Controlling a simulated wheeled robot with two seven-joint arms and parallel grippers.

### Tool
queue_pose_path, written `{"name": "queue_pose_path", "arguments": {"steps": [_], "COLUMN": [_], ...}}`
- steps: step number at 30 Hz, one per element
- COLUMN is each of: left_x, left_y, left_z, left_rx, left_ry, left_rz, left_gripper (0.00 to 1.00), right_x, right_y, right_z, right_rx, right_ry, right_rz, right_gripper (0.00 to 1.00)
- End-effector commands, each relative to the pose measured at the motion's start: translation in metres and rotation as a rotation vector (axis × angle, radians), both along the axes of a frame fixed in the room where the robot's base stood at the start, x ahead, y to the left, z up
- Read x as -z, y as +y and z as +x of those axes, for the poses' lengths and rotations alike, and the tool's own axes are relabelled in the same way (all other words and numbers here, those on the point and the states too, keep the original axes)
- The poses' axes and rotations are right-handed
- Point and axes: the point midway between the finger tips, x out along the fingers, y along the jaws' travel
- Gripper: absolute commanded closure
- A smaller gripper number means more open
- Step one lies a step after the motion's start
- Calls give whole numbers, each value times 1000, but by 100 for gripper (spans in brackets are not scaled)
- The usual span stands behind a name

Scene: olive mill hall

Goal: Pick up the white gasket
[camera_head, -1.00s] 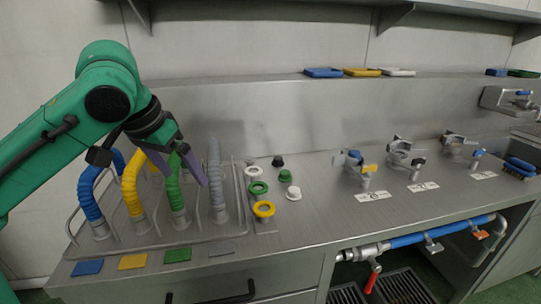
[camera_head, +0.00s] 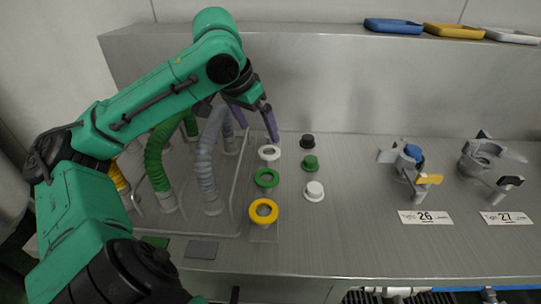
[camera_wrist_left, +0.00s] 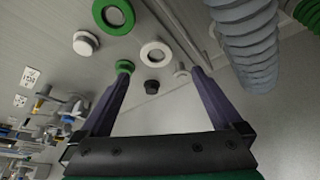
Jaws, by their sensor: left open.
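The white gasket (camera_head: 269,153) is a flat ring at the back of a row of rings on the steel worktop. In the left wrist view, the white gasket (camera_wrist_left: 157,53) shows just beyond my fingertips, between their lines. My left gripper (camera_head: 259,134) is open, with purple fingers apart and nothing between them. It is close to the gasket, behind it in the head view. In the left wrist view, the left gripper (camera_wrist_left: 161,74) shows both fingers spread. I cannot tell its exact height above the worktop. My right gripper is not in view.
A green ring (camera_head: 266,177) and a yellow ring (camera_head: 263,211) lie in front of the gasket. Black (camera_head: 307,141), green (camera_head: 310,163) and white (camera_head: 314,190) caps stand to the right. A grey hose (camera_head: 207,160) rises at left. Bare worktop lies between caps and valves (camera_head: 410,165).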

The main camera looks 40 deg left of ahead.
Motion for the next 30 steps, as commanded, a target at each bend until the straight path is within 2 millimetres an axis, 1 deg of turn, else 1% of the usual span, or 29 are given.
{"name": "queue_pose_path", "arguments": {"steps": [1, 5, 9, 12, 15, 19, 20, 21, 23, 24, 26, 30], "left_x": [11, 25, 51, 63, 68, 67, 67, 67, 67, 67, 67, 67], "left_y": [0, -1, -5, -5, -4, -4, -4, -4, -4, -4, -4, -4], "left_z": [3, 9, 16, 22, 25, 25, 25, 25, 25, 25, 25, 25], "left_rx": [0, 0, 2, 1, 1, 1, 1, 1, 1, 1, 1, 1], "left_ry": [5, 3, 5, 3, 1, 0, 0, 0, 0, 0, 0, 0], "left_rz": [-1, 0, 0, 1, 1, 1, 1, 1, 0, 0, 0, 0], "left_gripper": [0, 0, 0, 0, 0, 0, 8, 23, 46, 61, 82, 82], "right_x": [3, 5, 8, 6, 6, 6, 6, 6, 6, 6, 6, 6], "right_y": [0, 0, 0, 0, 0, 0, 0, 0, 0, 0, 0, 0], "right_z": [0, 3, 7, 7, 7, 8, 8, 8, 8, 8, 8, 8], "right_rx": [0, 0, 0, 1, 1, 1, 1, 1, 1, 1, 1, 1], "right_ry": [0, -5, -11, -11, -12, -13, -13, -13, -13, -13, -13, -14], "right_rz": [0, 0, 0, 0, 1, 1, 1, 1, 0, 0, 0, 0], "right_gripper": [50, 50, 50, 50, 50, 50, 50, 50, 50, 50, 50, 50]}}
